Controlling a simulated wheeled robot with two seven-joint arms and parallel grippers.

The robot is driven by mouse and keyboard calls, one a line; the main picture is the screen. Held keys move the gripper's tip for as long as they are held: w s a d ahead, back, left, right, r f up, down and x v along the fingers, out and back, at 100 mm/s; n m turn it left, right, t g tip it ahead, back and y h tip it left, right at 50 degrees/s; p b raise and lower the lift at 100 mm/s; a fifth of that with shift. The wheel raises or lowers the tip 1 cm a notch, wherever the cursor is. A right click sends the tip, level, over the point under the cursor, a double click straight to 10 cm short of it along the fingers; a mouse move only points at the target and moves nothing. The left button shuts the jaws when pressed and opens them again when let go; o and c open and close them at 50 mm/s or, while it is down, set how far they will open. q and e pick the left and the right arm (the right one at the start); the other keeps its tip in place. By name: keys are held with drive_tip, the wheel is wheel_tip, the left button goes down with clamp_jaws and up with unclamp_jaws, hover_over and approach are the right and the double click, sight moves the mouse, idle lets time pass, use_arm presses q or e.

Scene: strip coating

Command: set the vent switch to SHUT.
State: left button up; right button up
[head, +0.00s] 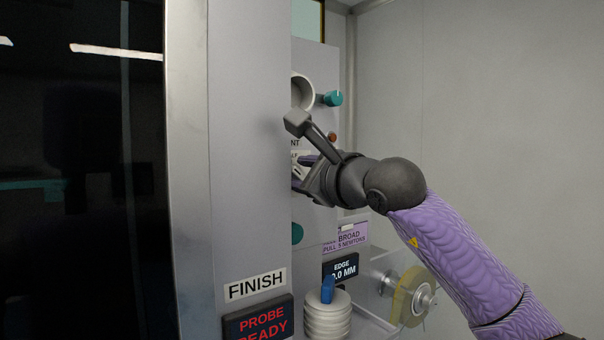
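My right gripper (302,174) reaches in from the right, at the panel (317,60) behind the grey cabinet edge. Its fingers are mostly hidden by that edge and its own wrist, so I cannot tell whether they are open, shut or touching anything. Just above the fingers, a cut-off label (295,143) ends in "NT", and a small pale plate (299,155) sits below it. The vent switch itself cannot be made out; the gripper and cabinet edge cover that area. My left gripper is out of view.
The grey cabinet front (248,150) blocks the left side of the panel. A teal knob (333,98) sits above the gripper, another (297,233) below. Lower down are an "EDGE" display (341,270), a ribbed white stack (327,318) and a yellowish roll (408,297).

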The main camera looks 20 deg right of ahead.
drive_tip(key=shift+s+d+f+b, duration=0.1)
drive_tip(key=shift+s+b, duration=0.1)
drive_tip(key=shift+b, duration=0.1)
drive_tip(key=b+v, duration=0.4)
drive_tip(key=v, duration=0.5)
drive_tip(key=shift+s+b, duration=0.2)
drive_tip(key=shift+b, duration=0.15)
